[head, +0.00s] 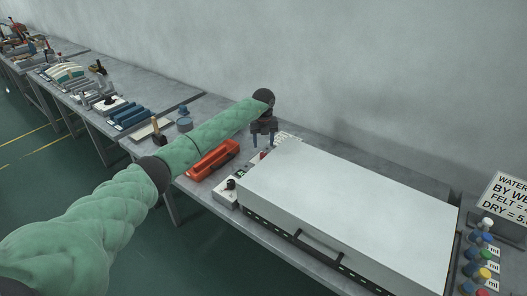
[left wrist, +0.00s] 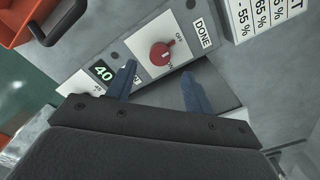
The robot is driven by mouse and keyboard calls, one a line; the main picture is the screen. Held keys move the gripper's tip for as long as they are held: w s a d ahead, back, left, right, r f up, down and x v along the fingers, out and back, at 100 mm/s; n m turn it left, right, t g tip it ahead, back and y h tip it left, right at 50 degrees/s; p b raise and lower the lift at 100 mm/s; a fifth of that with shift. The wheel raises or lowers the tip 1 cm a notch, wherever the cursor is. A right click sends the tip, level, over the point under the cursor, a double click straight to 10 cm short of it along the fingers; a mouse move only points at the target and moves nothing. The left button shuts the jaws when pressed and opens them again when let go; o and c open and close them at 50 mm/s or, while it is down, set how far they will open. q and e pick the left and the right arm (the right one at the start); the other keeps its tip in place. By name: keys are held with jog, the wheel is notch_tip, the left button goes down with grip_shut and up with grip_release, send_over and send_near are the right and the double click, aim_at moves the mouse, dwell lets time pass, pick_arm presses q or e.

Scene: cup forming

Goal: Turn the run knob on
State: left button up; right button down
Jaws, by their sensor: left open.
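The red run knob (left wrist: 160,54) sits on a white plate on a grey panel in the left wrist view, with "OFF" printed above it and a "DONE" label (left wrist: 203,33) beside it. In the head view the red knob (head: 263,154) shows small, just below my gripper. My left gripper (head: 263,131) is open and empty, pointing down over the panel. In the left wrist view its two dark fingers (left wrist: 159,72) are spread, with the knob just beyond and between their tips; contact cannot be told. My right gripper is in neither view.
A large white-lidded box (head: 345,200) with a front handle stands right of the panel. An orange tray (head: 213,158) lies to the left. A green "40" display (left wrist: 103,71) is beside the knob. A black knob (head: 231,184) sits nearer. Colored bottles (head: 483,272) stand far right.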

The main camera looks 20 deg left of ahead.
aim_at(264, 154)
pick_arm(q)
notch_tip(264, 154, down, 4)
jog(key=shift+f+p, duration=0.1)
jog(key=shift+p, duration=0.85)
jog(key=shift+f, duration=0.85)
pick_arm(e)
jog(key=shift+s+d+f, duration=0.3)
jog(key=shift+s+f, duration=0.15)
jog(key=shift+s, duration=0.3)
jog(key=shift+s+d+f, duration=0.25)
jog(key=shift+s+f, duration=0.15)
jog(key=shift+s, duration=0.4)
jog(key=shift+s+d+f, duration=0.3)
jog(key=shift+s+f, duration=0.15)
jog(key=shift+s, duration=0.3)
pick_arm(q)
jog(key=c, duration=1)
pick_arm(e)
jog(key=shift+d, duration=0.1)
